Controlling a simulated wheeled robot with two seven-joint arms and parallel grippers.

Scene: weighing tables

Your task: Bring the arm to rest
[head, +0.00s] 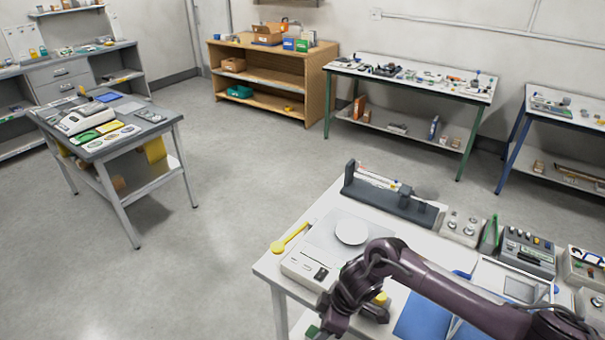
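My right arm (460,294) comes in from the lower right, dark purple, and bends over the near weighing table (268,266). Its wrist and gripper (338,318) hang low at the table's front left, beside the white scale (306,268) with its round pan (351,232). The fingertips are at the bottom of the picture and not clear, so I cannot tell whether they are open or hold anything. My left gripper is not in view.
A yellow spoon-like tool (290,238), a dark grey rack (390,203), a blue folder (424,317) and instrument boxes (526,250) crowd the near table. A grey cart table (163,128) stands at the left. Open floor (230,210) lies between them.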

